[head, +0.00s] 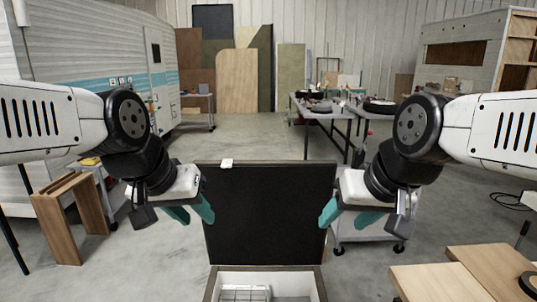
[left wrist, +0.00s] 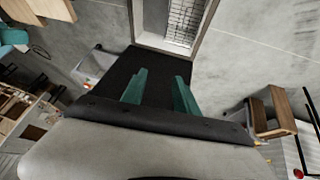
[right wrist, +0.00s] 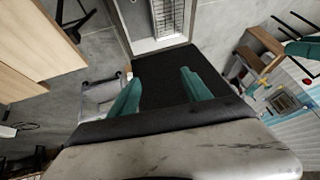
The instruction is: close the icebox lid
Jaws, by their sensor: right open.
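The icebox lid (head: 268,215) is a dark panel standing upright and open at the back of the icebox (head: 209,292). The icebox has a pale interior with a wire rack (head: 243,293) inside. My left gripper (head: 193,216) is open and empty beside the lid's left edge. My right gripper (head: 341,220) is open and empty beside the lid's right edge. In the left wrist view the teal fingers (left wrist: 158,92) are apart with the dark lid behind them. In the right wrist view the fingers (right wrist: 160,92) are also apart before the lid. I cannot tell whether either gripper touches the lid.
A wooden stool (head: 60,215) stands at the left. Wooden boards (head: 470,275) lie at the lower right. A grey cart (head: 365,232) stands behind my right gripper. Tables (head: 335,112) with parts are further back. The floor behind the lid is mostly clear.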

